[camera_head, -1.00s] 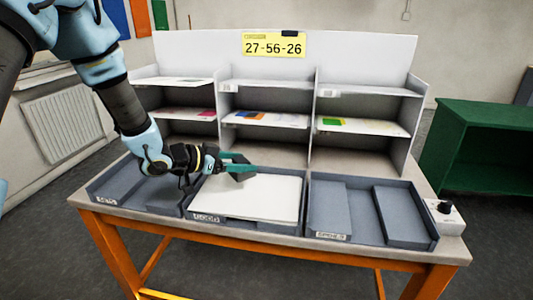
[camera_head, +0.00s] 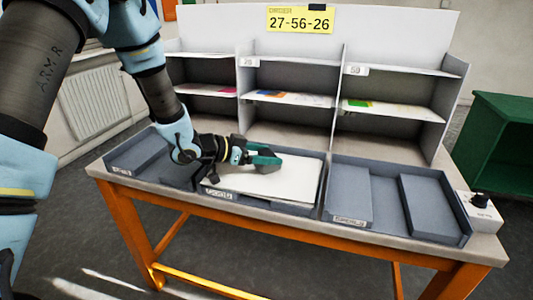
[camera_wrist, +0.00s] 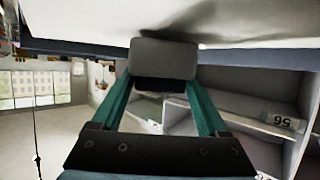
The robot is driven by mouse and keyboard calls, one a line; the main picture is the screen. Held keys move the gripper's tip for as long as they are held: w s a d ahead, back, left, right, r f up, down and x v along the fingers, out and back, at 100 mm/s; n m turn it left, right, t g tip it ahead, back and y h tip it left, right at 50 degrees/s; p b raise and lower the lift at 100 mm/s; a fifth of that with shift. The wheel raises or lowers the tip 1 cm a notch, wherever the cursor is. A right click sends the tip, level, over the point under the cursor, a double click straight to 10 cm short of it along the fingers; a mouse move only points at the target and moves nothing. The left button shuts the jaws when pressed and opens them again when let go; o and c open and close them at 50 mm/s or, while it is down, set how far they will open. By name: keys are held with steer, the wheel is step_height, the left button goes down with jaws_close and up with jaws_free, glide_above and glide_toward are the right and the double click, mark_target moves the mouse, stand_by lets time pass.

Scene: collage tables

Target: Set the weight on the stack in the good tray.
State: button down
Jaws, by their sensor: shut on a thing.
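A white stack of sheets (camera_head: 295,180) lies in the good tray (camera_head: 262,203), the middle tray at the front of the table. My gripper (camera_head: 266,158) has teal fingers and is over the rear left part of the stack. In the wrist view my gripper (camera_wrist: 163,90) is shut on a grey block, the weight (camera_wrist: 163,58). The weight is close to the white surface at the top of that view, with a shadow beside it. I cannot tell whether it touches the stack. In the head view the fingers mostly hide the weight.
A grey shelf unit (camera_head: 350,62) with coloured sheets stands behind the trays. A control box (camera_head: 482,212) with a black knob sits at the table's right end.

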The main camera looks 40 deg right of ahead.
steer(key=shift+f, duration=0.2)
steer(key=shift+c, duration=0.6)
jaws_free()
steer(key=shift+o, duration=0.6)
steer(key=shift+f, duration=0.1)
steer(key=shift+a, duration=0.1)
steer(key=b+v, duration=0.1)
steer(key=v, duration=0.9)
steer(key=shift+w+a+r, duration=0.1)
steer(key=shift+a+r, duration=0.15)
steer(key=shift+r, duration=0.05)
